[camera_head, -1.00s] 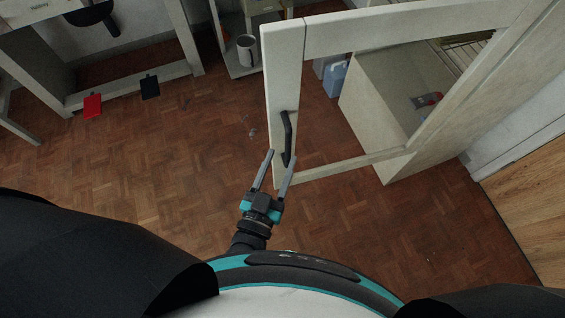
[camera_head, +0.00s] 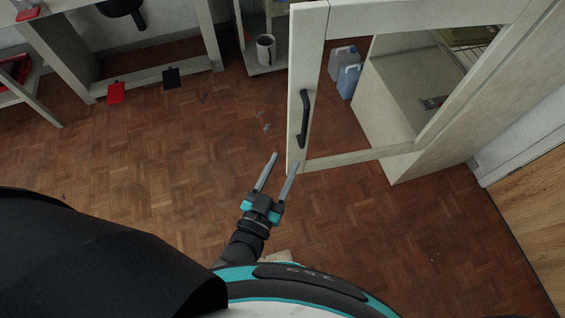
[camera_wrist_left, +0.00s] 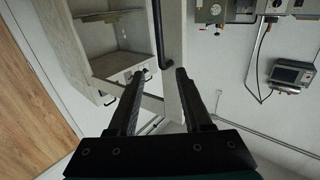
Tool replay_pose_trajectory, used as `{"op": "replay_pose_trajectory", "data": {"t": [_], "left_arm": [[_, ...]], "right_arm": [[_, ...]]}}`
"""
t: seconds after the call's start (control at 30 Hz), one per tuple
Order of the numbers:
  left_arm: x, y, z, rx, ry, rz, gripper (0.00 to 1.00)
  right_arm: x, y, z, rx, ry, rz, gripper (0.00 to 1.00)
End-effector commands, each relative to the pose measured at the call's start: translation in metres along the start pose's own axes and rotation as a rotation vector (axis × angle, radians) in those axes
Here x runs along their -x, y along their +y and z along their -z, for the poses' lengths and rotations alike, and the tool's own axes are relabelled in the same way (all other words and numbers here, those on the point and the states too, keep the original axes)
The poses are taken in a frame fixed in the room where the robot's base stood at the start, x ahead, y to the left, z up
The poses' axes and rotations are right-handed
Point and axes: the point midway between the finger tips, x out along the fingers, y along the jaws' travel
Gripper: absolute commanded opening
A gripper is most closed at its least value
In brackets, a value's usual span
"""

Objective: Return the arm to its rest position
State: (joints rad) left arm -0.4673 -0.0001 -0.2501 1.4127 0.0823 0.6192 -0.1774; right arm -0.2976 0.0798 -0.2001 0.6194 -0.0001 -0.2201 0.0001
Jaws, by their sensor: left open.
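My left gripper (camera_head: 280,172) is open and empty in the middle of the head view, over the parquet floor. Its two fingers are apart and point up toward the open cabinet door (camera_head: 308,60). The door's black handle (camera_head: 304,119) stands a little above the fingertips in that view, with a gap between them. In the left wrist view the two fingers (camera_wrist_left: 155,90) are spread, with the door edge and handle (camera_wrist_left: 164,45) beyond them and nothing held. My right gripper is not in view.
The open door frame and the cabinet (camera_head: 400,85) fill the upper right. Blue containers (camera_head: 347,78) stand on the floor behind the door. A white mug (camera_head: 266,49) sits on a low shelf. Red (camera_head: 116,93) and black (camera_head: 172,77) tags hang at the left. The floor at left is clear.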

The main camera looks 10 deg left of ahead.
Motion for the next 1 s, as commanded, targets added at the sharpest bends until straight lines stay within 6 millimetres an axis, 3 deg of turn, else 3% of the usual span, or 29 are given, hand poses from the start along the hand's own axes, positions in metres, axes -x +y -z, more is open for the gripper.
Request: {"op": "replay_pose_trajectory", "data": {"t": [0.27,0.37,0.47,0.57,0.67,0.8,0.9,1.0], "left_arm": [[0.0,0.0,0.0,0.0,-0.001,0.0,0.5],[0.002,0.0,-0.013,-0.002,-0.034,-0.006,0.5],[0.011,0.0,-0.051,-0.008,-0.143,-0.025,0.5],[0.031,-0.002,-0.114,-0.014,-0.329,-0.049,0.5],[0.066,-0.009,-0.184,-0.02,-0.556,-0.066,0.5],[0.132,-0.025,-0.267,-0.03,-0.875,-0.071,0.5],[0.186,-0.039,-0.31,-0.034,-1.09,-0.061,0.5],[0.235,-0.052,-0.337,-0.039,-1.267,-0.045,0.5]], "right_arm": [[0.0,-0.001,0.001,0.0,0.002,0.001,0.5],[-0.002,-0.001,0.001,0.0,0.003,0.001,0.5],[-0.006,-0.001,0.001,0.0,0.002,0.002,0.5],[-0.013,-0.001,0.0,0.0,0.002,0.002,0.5],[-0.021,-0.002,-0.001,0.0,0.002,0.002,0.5],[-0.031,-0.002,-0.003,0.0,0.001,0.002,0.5],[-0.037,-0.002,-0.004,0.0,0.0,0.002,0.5],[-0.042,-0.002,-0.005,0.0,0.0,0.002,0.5]]}}
